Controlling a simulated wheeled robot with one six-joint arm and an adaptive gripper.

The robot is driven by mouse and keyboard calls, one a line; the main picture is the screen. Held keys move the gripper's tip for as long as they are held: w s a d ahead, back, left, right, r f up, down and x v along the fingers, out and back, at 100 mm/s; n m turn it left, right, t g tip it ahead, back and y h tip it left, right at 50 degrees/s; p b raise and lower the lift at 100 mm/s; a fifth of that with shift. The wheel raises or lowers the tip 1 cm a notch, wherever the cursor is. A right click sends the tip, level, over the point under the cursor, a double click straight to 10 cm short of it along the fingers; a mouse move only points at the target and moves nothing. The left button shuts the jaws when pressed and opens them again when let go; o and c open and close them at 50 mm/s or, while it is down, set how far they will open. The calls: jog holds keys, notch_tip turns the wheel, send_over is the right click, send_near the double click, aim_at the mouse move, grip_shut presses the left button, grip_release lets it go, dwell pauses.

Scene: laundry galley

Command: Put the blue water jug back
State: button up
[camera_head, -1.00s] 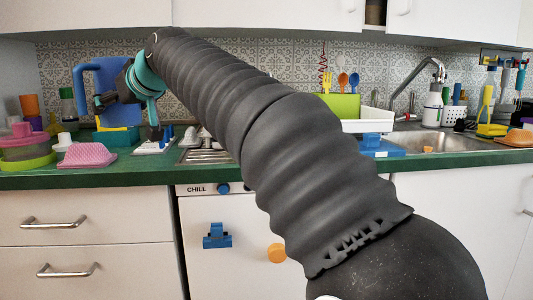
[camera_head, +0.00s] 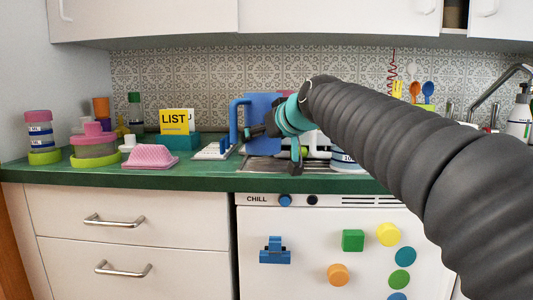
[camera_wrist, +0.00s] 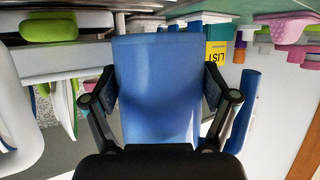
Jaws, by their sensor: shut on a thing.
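The blue water jug (camera_head: 262,108) is upright above the green counter, its handle (camera_head: 236,118) toward the left, with my gripper (camera_head: 268,130) on its near side. In the wrist view the jug (camera_wrist: 158,85) fills the middle between the two fingers of my gripper (camera_wrist: 158,92), which is shut on it. The handle (camera_wrist: 242,112) shows at the right there. The jug's lower part is partly hidden by my gripper in the head view, so I cannot tell whether its base touches anything.
A yellow LIST card (camera_head: 174,121) stands in a teal holder (camera_head: 172,141), left of the jug. A pink ribbed dish (camera_head: 151,157) and stacked containers (camera_head: 94,147) stand farther left. A white switch-like board (camera_head: 215,150) lies near the jug. Upper cabinets (camera_head: 150,18) hang above.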

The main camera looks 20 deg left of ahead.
aim_at(270, 147)
jog(key=shift+f+b, duration=0.3)
jog(key=shift+f, duration=1.3)
jog(key=shift+f, duration=0.2)
jog(key=o, duration=1.6)
jog(key=shift+r, duration=0.1)
jog(key=shift+r, duration=0.2)
jog(key=v, duration=1.2)
jog(key=shift+f+b, duration=0.1)
jog(key=shift+b, duration=0.2)
